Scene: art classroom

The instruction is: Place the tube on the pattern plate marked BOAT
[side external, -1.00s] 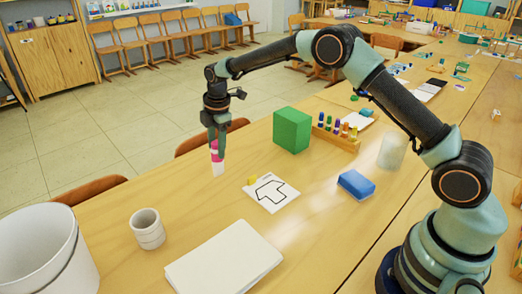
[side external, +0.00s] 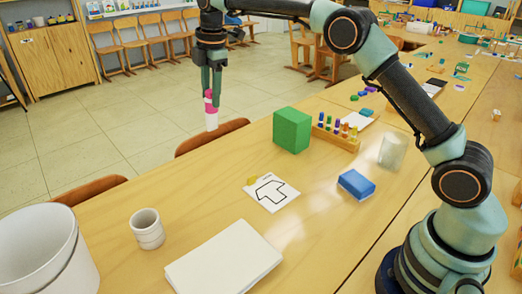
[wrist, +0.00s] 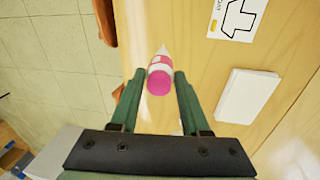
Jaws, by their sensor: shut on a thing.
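My gripper (side external: 212,90) is shut on a pink and white tube (side external: 211,119), which hangs with its white end down. The wrist view shows the tube (wrist: 160,74) between my two fingertips (wrist: 155,84), with its pink end toward the camera. A white pattern plate (side external: 271,195) with a black angular outline and a small yellow mark lies on the table. Its lettering is too small to read for sure. It also shows at the top of the wrist view (wrist: 245,33). The tube is well above table height, to the left of the plate and apart from it.
A green block (side external: 292,131), a marker rack (side external: 338,138), a blue block (side external: 356,184) and a clear cup (side external: 392,151) stand behind and right of the plate. A white pad (side external: 224,258), a pale cup (side external: 147,230) and a white bucket (side external: 40,250) are nearer the camera.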

